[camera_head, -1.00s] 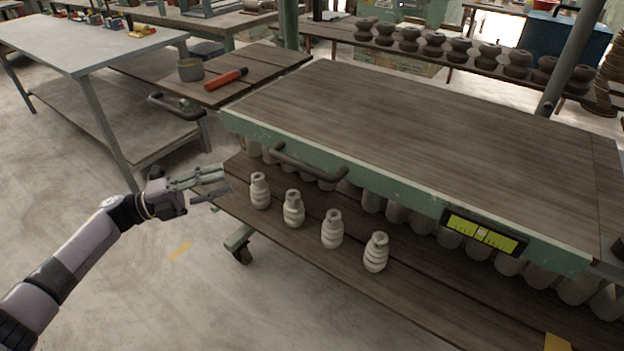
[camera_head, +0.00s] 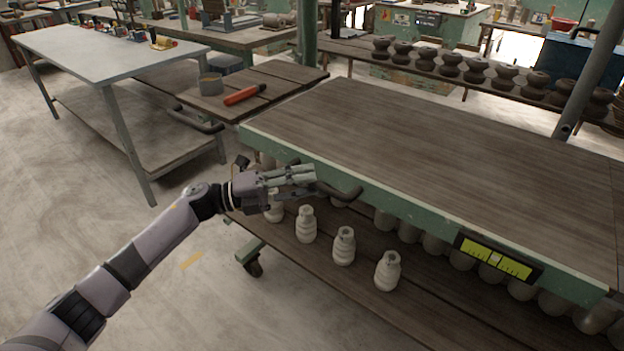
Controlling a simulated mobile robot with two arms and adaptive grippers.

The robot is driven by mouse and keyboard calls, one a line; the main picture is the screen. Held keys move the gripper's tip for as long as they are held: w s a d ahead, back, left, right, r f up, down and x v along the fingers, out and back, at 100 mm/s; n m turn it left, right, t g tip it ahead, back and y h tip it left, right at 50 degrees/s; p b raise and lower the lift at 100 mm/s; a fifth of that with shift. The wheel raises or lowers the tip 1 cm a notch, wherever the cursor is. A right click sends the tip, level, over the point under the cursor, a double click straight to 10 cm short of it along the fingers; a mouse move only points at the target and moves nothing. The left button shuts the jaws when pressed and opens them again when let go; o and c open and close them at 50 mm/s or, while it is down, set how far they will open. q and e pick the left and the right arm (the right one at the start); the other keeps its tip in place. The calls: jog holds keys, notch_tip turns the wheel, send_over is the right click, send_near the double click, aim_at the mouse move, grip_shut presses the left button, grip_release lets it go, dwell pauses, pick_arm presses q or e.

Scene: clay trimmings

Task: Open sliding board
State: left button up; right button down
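The sliding board (camera_head: 430,150) is a long brown wooden top with a green front edge, on a wheeled cart. A dark curved handle (camera_head: 345,194) sticks out from its front edge near the left end. My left gripper (camera_head: 312,184) is at the left part of this handle, with its fingers apart and pointing right. It hides part of the handle, and I cannot tell whether the fingers touch it. My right gripper is not in view.
Several pale ribbed clay pieces (camera_head: 344,246) stand on the lower shelf (camera_head: 310,268), just below the handle. A yellow level gauge (camera_head: 496,258) sits on the front edge.

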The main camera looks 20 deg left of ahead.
pick_arm(q)
jog(key=shift+x, duration=0.95)
grip_shut()
